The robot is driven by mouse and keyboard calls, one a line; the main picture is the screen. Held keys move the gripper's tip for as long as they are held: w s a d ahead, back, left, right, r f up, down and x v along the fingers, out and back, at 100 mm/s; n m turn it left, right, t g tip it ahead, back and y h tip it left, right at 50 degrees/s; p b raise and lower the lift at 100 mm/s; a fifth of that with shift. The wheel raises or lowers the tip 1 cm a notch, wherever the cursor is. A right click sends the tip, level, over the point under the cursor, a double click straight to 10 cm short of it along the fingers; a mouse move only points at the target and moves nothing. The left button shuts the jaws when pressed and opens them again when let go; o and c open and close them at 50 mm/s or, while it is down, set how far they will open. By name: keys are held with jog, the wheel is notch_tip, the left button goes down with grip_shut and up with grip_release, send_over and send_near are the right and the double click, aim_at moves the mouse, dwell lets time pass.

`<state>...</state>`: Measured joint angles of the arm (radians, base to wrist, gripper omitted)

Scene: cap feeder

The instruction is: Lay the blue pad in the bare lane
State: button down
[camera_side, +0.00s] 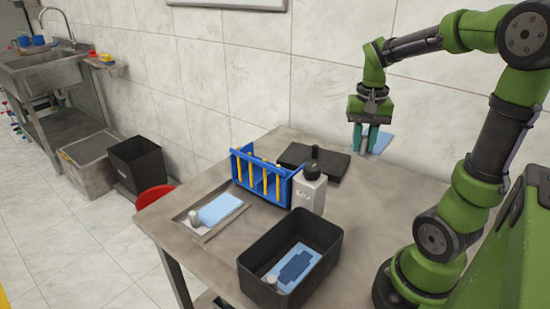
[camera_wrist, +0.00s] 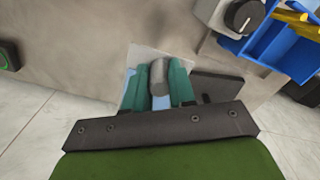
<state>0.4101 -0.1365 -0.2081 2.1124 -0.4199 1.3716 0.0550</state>
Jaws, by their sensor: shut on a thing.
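My gripper (camera_side: 366,140) is above the far right part of the table, fingers pointing down. In the wrist view its teal fingers (camera_wrist: 160,82) are closed on the sides of a grey cylindrical knob (camera_wrist: 157,76). Light blue pad surface (camera_wrist: 130,76) shows around and below the fingers, over a paler plate; the fingers hide much of it. In the side view a pale blue flat piece (camera_side: 380,142) shows behind the fingers. Another light blue pad (camera_side: 221,208) lies in a shallow metal tray (camera_side: 207,236) with a grey knob at its left. I cannot make out which lane is bare.
A blue rack (camera_side: 250,172) with yellow rods stands mid-table beside a grey box with a black dial (camera_side: 310,192). A black bin (camera_side: 257,292) at the front holds a blue piece with a dark centre. A black plate (camera_side: 297,155) with a post lies behind.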

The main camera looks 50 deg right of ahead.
notch_tip(320, 180, up, 4)
jog(key=shift+f, duration=0.15)
jog(key=w+a, duration=0.9)
jog(key=w, duration=0.2)
send_over(225, 243)
jog(key=s, duration=0.2)
jog(key=shift+a+f, duration=0.15)
jog(key=shift+f, duration=3.45)
jog(key=shift+a+f, duration=0.15)
jog(key=shift+f, duration=3.45)
jog(key=shift+a+f, duration=0.15)
jog(key=shift+f, duration=3.45)
